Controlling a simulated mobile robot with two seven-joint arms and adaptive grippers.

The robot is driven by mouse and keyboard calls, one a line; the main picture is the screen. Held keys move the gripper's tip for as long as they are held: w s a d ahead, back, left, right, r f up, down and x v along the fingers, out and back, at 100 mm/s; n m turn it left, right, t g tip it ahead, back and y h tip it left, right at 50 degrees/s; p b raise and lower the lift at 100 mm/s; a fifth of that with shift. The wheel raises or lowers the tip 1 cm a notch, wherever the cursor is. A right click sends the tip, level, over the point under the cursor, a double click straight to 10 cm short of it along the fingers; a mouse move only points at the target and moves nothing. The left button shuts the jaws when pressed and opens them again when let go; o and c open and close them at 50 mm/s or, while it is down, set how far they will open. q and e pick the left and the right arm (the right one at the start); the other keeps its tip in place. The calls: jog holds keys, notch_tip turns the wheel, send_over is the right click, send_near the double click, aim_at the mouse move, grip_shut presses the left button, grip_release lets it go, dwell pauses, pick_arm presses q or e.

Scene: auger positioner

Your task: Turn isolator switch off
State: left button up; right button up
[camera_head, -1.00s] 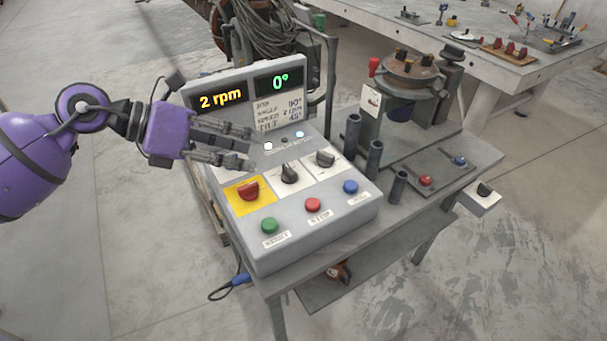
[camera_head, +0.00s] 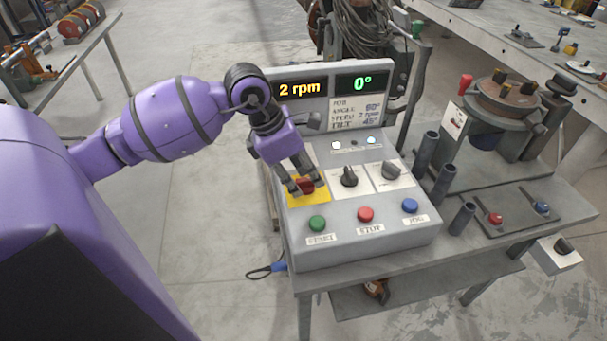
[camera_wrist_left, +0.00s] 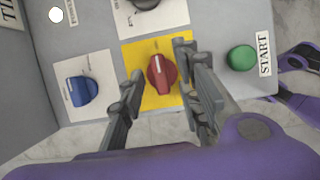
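The isolator switch is a red knob (camera_head: 306,186) on a yellow plate (camera_head: 321,190) at the left of the grey control box. In the left wrist view the red knob (camera_wrist_left: 161,74) shows a pale mark on its top, and the yellow plate (camera_wrist_left: 143,56) lies around it. My left gripper (camera_head: 304,190) points down over the knob. In the left wrist view its fingers (camera_wrist_left: 158,82) are apart, one on each side of the knob, with visible gaps. Contact is not visible. My right gripper is not in view.
Two black knobs (camera_head: 349,177) (camera_head: 391,169) sit right of the isolator. Green (camera_head: 317,223), red (camera_head: 365,214) and blue (camera_head: 410,206) buttons line the box front. The display panel (camera_head: 330,85) stands behind. Dark upright tubes (camera_head: 443,184) stand to the right.

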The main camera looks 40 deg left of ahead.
pick_arm(q)
jog(key=shift+w+d+f, duration=0.1)
jog(key=shift+d+f, duration=0.05)
jog(key=shift+c, duration=0.5)
grip_shut()
